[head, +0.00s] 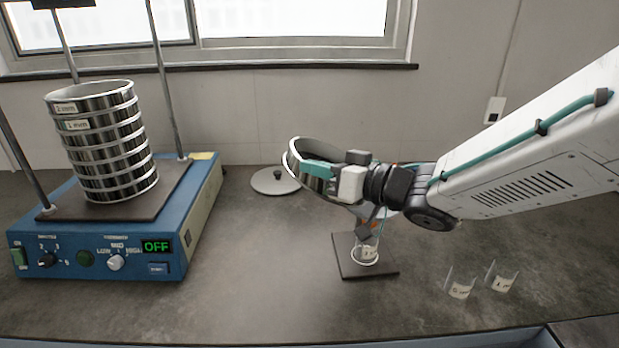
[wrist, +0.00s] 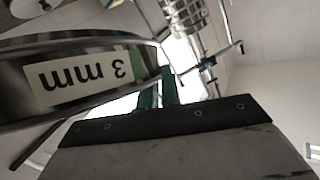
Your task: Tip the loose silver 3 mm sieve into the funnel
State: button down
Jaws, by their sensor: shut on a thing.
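The silver 3 mm sieve (head: 295,163) is held in the air, tilted, with its open ring facing up and left in the head view. Its "3 mm" label shows upside down in the wrist view (wrist: 85,72). My gripper (head: 322,171) is shut on the sieve's rim; its teal fingers also show against the sieve in the wrist view (wrist: 158,92). Below the sieve and gripper, a small clear labelled cup (head: 367,254) stands on a dark square plate (head: 353,270). I cannot clearly make out the funnel; the area above the cup is partly hidden by my gripper.
A blue shaker (head: 190,215) with a stack of silver sieves (head: 108,145) stands at the left; its display reads OFF. A round grey lid (head: 270,183) lies behind the sieve. Two clear labelled cups (head: 461,284) (head: 501,278) stand at the front right. The bench between shaker and plate is clear.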

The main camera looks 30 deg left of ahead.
jog(key=d+r+m+y, duration=0.1)
jog(key=w+r+m+y, duration=0.1)
jog(key=shift+w+d+r, duration=0.2)
jog(key=shift+d+r, duration=0.15)
jog(key=shift+d, duration=0.05)
jog(key=w+d+m+t+y, duration=0.1)
jog(key=w+d+m+t, duration=0.4)
jog(key=m+t, duration=0.3)
jog(key=w+d+r+m+t+y, duration=0.1)
jog(key=w+d+m+t, duration=0.4)
jog(key=d+m+t, duration=0.3)
jog(key=shift+d+m+t, duration=0.3)
jog(key=shift+m, duration=1.9)
jog(key=shift+r, duration=0.1)
jog(key=s+a+n+g+y, duration=0.1)
jog(key=n+g, duration=0.1)
jog(key=n, duration=0.1)
jog(key=s+a+r+n+g+y, duration=0.1)
jog(key=a+n+g, duration=0.1)
jog(key=n+g, duration=0.1)
jog(key=s+a+n+g+y, duration=0.1)
jog(key=n+g, duration=0.1)
jog(key=g, duration=0.1)
jog(key=shift+a+r+n, duration=0.15)
jog(key=shift+r+n, duration=0.2)
jog(key=shift+n, duration=0.05)
